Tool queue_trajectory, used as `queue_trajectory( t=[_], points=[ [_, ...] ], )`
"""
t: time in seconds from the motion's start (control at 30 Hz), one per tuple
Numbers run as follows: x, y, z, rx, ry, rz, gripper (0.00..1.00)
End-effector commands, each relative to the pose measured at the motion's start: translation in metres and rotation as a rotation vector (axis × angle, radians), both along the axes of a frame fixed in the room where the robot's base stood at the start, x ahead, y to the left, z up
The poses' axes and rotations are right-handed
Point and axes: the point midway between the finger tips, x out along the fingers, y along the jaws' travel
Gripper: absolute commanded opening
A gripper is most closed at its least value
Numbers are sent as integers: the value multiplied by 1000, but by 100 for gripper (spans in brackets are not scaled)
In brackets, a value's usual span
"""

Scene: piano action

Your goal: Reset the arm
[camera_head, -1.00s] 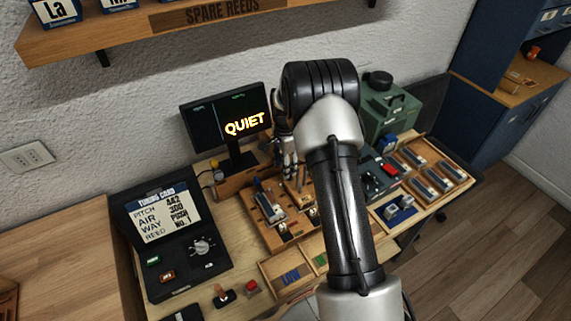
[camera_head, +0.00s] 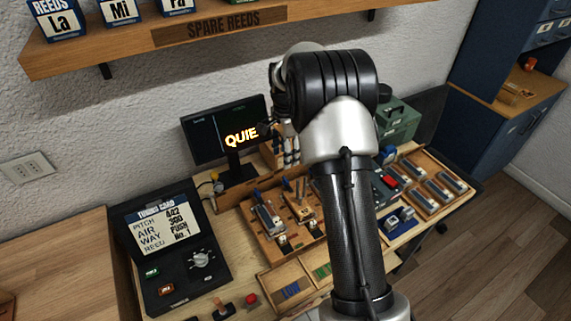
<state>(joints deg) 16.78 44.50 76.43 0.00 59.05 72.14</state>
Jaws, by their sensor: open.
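My arm rises through the middle of the view, its black ribbed joint (camera_head: 325,80) high in front of the bench. My gripper (camera_head: 268,127) shows only in small part, dark, left of and below that joint, overlapping the right end of the screen's lettering. It is open and clear of the bench top; I see nothing held in it. The rest of it is hidden behind the joint. A wooden work board (camera_head: 262,238) with small metal parts and upright pegs lies on the bench below.
The monitor (camera_head: 207,140) stands behind the board. The tuning card case (camera_head: 180,285) is at left. The spare reeds shelf (camera_head: 130,45) hangs above. A wooden tray (camera_head: 447,203) of metal blocks and a green box (camera_head: 398,122) are at right.

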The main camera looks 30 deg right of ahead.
Motion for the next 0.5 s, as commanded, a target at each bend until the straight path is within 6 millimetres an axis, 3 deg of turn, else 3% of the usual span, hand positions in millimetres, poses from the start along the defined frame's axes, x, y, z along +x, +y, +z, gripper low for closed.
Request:
queue_trajectory(
  t=[0.17, 0.5],
  points=[
    [0, 0, 14, 0, -1, 0, 48],
    [0, 0, 14, 0, 0, 0, 48]
  ],
)
